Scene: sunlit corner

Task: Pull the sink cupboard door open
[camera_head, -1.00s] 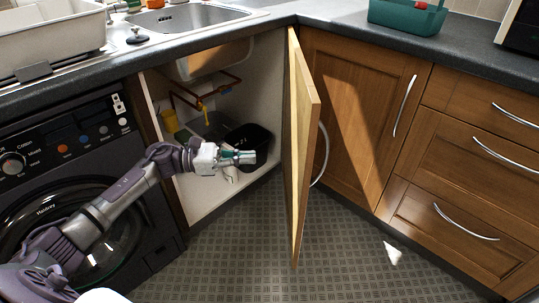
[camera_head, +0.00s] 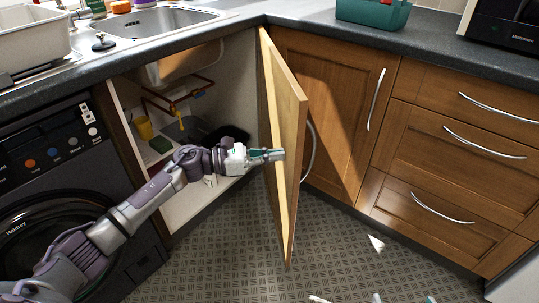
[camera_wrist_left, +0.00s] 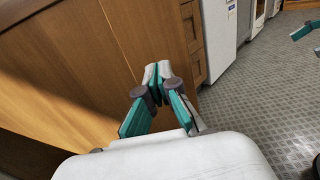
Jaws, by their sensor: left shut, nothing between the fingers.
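The sink cupboard door (camera_head: 289,130) stands partly open in the middle of the head view, its inner face turned to the left and its curved metal handle (camera_head: 309,150) on the far side. My left gripper (camera_head: 278,155) is shut and empty, reaching across the cupboard opening. Its tips overlap the door's inner face; I cannot tell whether they touch. In the left wrist view its closed fingers (camera_wrist_left: 157,78) point along a wooden panel (camera_wrist_left: 100,50). My right gripper shows only in part, its separated fingertips (camera_head: 402,299) at the head view's bottom edge.
A washing machine (camera_head: 50,170) stands left. A closed cupboard (camera_head: 335,100) and drawers (camera_head: 450,150) stand right. The floor (camera_head: 330,240) before the door is clear.

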